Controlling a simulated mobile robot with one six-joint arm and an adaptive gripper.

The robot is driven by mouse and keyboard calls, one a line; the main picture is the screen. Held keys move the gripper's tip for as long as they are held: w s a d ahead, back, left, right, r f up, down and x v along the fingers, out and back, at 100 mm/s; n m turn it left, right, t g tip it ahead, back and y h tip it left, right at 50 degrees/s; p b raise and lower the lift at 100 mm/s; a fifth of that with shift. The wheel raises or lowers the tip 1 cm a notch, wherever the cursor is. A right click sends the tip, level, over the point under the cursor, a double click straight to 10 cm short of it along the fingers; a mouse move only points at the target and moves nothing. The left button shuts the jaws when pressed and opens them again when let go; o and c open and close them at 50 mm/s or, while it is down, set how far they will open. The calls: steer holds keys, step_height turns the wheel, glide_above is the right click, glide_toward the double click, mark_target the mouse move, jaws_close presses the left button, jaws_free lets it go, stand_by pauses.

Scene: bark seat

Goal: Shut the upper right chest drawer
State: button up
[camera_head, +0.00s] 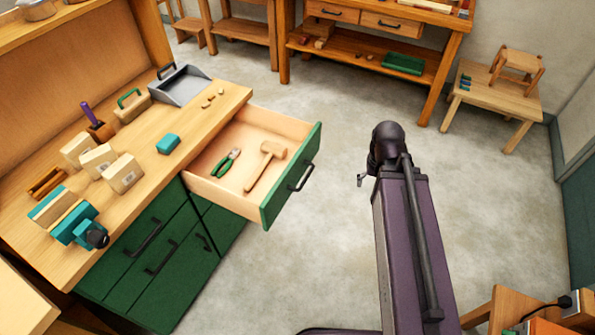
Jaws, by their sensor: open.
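The upper right chest drawer (290,174) is pulled far out of the green chest under the wooden worktop. It has a green front and a dark bar handle (302,177). Inside lie green-handled pliers (228,162) and a wooden mallet (265,165). My purple arm rises from the bottom of the view to the right of the drawer. Only a small dark part of my gripper (362,180) shows, beside the arm's dark joint; the rest is hidden behind it. It is open and apart from the drawer front, to the right of the handle.
The worktop (140,195) carries wooden blocks, a teal vise (72,218), a grey dustpan (180,85) and a teal block (168,144). Grey floor (320,270) is clear between the drawer and my arm. A small table (495,100) stands at the back right, and wooden furniture stands at the bottom right.

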steer(key=shift+w+a+f+b, duration=0.15)
steer(key=shift+w+f+b, duration=0.15)
steer(key=shift+f+b, duration=0.15)
steer(key=c, duration=0.7)
steer(key=w+f+y+b, duration=0.1)
steer(key=w+a+f+y+b, duration=0.1)
steer(key=w+f+b, duration=0.2)
steer(key=b, duration=0.1)
steer(key=shift+w+a+f+m+y, duration=0.15)
steer(key=shift+a+f+m+y, duration=0.15)
steer(key=shift+a+y, duration=0.1)
jaws_close()
steer(key=w+f+m+t+y+b, duration=0.2)
steer(key=w+y+b, duration=0.3)
steer(key=w+b, duration=0.5)
steer(key=w+f+m+t+y+b, duration=0.2)
steer(key=w+f+y+b, duration=0.3)
steer(key=w+b, duration=0.4)
steer(key=shift+w+d+f+t+y+b, duration=0.3)
steer(key=shift+t+b, duration=0.2)
steer(key=shift+t, duration=0.4)
